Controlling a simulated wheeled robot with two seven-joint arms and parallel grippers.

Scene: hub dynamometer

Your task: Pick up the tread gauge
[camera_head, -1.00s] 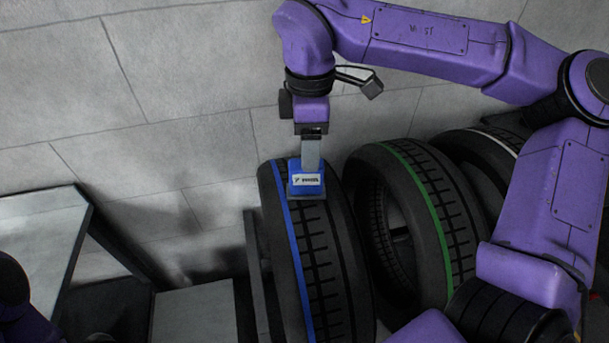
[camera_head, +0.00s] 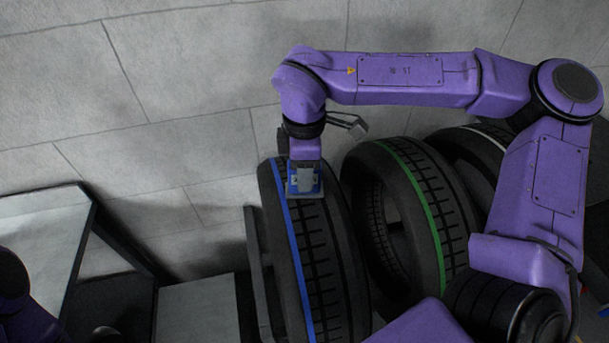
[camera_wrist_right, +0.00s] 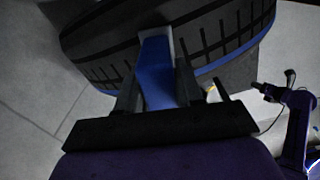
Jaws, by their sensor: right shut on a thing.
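The tread gauge (camera_head: 306,189) is a blue block with a grey base edge. In the head view it is at the upper tread of the blue-striped tyre (camera_head: 325,260). My right gripper (camera_head: 305,170) comes down from above and is shut on the gauge. In the right wrist view the blue gauge (camera_wrist_right: 156,78) is between the two dark fingers, against the tyre tread (camera_wrist_right: 215,30) behind it. Whether it touches the tread I cannot tell. The gripper hides part of the gauge. My left gripper is not in view; only part of my left arm shows at the lower left.
A green-striped tyre (camera_head: 418,215) stands close to the right, with a white-striped tyre (camera_head: 470,155) behind it. A rack rail (camera_head: 258,270) runs left of the blue-striped tyre. A grey table (camera_head: 45,235) is at the left.

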